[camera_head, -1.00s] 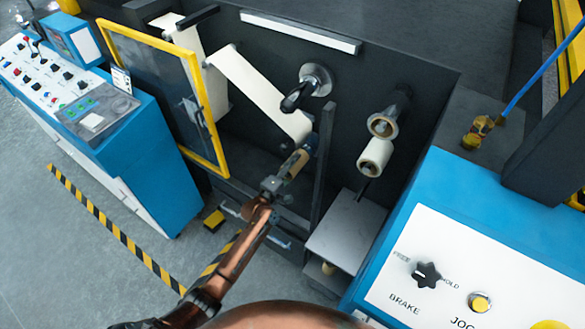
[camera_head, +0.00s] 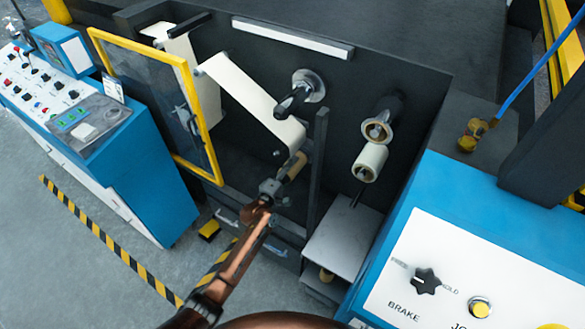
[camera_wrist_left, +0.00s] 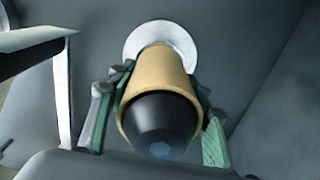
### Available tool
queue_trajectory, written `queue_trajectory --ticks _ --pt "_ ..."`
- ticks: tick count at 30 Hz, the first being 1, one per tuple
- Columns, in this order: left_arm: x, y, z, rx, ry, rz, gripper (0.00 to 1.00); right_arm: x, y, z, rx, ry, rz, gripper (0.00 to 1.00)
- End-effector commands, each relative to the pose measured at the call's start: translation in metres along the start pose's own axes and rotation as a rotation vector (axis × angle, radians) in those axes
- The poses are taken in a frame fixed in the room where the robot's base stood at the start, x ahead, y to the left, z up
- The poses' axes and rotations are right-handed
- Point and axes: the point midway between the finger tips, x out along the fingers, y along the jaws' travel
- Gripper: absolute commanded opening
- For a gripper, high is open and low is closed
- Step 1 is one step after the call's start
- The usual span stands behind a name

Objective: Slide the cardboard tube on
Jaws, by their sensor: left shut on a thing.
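The cardboard tube (camera_head: 297,165) is a tan cylinder low on the dark machine face, below the white web. In the left wrist view the tube (camera_wrist_left: 161,70) is around a black shaft with a tapered nose (camera_wrist_left: 160,122), which shows at its near end. A pale round disc (camera_wrist_left: 158,38) is behind its far end; I cannot tell whether they touch. My left gripper (camera_head: 278,184) is shut on the tube, and the wrist view shows its green-padded fingers (camera_wrist_left: 160,112) on both sides. My right gripper is not in view.
The white web (camera_head: 250,98) slopes down just above the tube. A dark upright post (camera_head: 318,165) stands close to its right. A yellow-framed door (camera_head: 202,110) is open at left. Two rolls (camera_head: 370,162) and a grey shelf (camera_head: 343,235) are to the right.

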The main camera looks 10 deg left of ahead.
Motion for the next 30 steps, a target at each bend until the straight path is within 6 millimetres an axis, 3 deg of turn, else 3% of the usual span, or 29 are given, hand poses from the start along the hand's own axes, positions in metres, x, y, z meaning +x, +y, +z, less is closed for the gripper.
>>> queue_trajectory --ticks 2,3,11,22,30 --pt "0.000 0.000 0.000 0.000 0.000 0.001 0.21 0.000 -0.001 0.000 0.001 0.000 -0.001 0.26" --pt "0.000 0.000 0.000 0.000 0.000 0.001 0.48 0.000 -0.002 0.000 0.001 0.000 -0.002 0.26" --pt "0.000 0.000 0.000 0.000 0.000 0.000 0.66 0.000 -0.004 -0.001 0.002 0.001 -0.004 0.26" --pt "-0.007 -0.002 0.000 -0.001 0.001 -0.002 0.66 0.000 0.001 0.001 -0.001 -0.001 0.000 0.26" --pt "-0.057 -0.002 -0.001 -0.002 0.002 -0.001 0.66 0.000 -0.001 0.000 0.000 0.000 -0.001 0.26"
